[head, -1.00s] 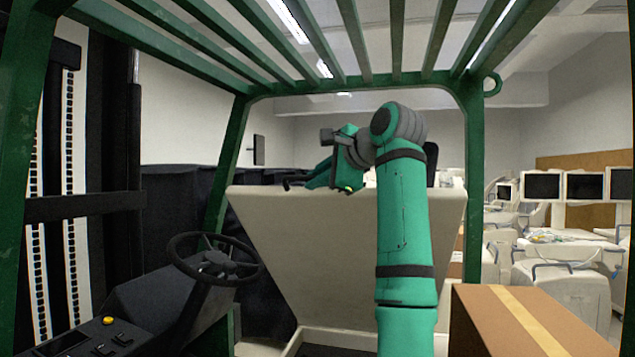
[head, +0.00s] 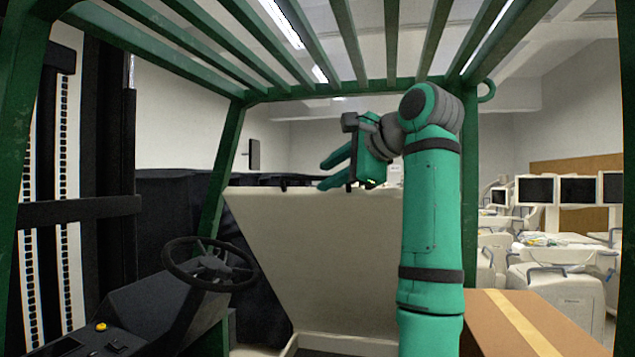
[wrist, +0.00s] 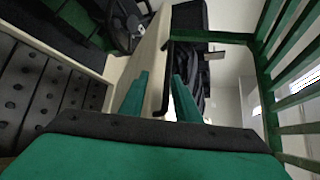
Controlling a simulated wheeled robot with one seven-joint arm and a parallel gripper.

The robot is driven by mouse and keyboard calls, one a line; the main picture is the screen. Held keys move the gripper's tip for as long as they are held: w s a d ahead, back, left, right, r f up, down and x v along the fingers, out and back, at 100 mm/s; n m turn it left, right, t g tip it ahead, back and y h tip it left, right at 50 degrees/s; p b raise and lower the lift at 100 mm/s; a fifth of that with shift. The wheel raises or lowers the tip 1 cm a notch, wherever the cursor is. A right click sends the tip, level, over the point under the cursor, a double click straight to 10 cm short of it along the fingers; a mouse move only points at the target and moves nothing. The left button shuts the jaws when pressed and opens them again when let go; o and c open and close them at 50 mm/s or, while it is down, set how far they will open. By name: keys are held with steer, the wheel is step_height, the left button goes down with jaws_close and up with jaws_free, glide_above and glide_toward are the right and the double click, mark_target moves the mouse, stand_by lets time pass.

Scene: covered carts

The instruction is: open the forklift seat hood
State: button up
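The seat hood (head: 310,245) is a cream panel standing raised and tilted behind the steering wheel, inside the green cab frame. Its upper edge runs across the middle of the head view, and my arm hides its right part. My gripper (head: 326,174) is at that upper edge, fingers pointing left. In the wrist view, my gripper (wrist: 160,75) has its two green fingers apart, with the cream hood (wrist: 143,60) and its dark edge behind and between them. I see nothing held; whether a finger touches the hood I cannot tell.
The steering wheel (head: 210,264) and dark console stand at left. Green roof bars (head: 395,45) pass overhead, with a post at right. A cardboard box (head: 525,325) is at lower right. White equipment carts (head: 560,285) with screens stand beyond.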

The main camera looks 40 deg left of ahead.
steer(key=v, duration=0.3)
steer(key=shift+s+d, duration=0.1)
steer(key=shift+d, duration=0.2)
stand_by(0.4)
